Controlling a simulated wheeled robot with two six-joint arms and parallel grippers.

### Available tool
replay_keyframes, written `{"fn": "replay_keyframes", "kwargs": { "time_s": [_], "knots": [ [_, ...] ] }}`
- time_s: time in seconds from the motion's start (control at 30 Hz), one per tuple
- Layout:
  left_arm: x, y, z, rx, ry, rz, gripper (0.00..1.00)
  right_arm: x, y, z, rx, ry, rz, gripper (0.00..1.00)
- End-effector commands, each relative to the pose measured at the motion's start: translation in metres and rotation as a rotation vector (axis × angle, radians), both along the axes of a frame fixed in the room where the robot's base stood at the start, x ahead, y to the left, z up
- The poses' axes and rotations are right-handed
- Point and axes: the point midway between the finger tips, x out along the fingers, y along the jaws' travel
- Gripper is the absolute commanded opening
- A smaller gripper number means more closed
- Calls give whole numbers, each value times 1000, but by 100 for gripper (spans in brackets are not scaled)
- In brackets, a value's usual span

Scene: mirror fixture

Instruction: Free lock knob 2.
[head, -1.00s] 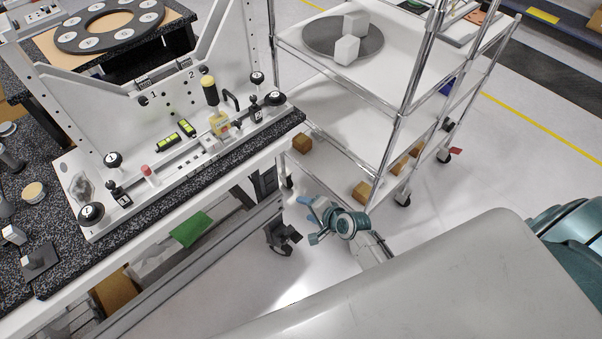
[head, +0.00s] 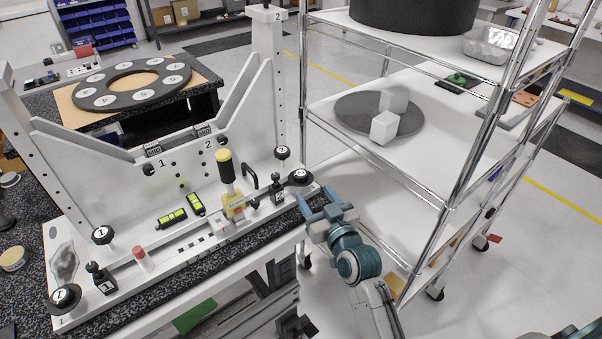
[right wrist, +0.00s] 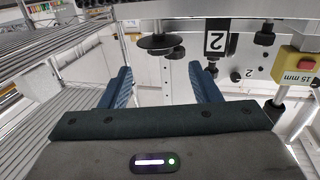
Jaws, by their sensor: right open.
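Several black parts on the white mirror fixture (head: 150,262) are marked 2. A wide round black knob marked 2 (head: 301,177) sits at the right end of its base rail; a smaller knob marked 2 (head: 283,152) is behind it. No label says which is the lock knob. In the right wrist view, a black disc-shaped knob (right wrist: 155,42) stands ahead, between the fingers' lines. My right gripper (head: 323,204) is open and empty, just right of the base's right end, apart from the wide knob. It also shows in the right wrist view (right wrist: 163,84). My left gripper is out of view.
A black block tagged 2 (head: 277,192), a black handle (head: 250,187) and a yellow-topped post (head: 226,168) crowd the rail left of the wide knob. A wire-framed white cart (head: 350,165) with grey blocks (head: 384,127) stands close on the right.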

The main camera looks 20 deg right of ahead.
Motion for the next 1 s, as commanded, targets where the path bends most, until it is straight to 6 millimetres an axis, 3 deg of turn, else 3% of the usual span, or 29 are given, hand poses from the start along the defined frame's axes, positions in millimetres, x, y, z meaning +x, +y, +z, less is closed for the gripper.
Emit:
{"fn": "replay_keyframes", "kwargs": {
  "time_s": [0.3,0.5,0.9,1.0],
  "knots": [
    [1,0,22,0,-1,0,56,61,7,4,4,2,1,57],
    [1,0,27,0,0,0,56,85,10,2,4,3,1,57],
    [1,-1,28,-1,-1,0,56,93,11,0,5,3,1,57],
    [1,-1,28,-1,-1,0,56,93,11,0,5,3,1,37]
  ]
}}
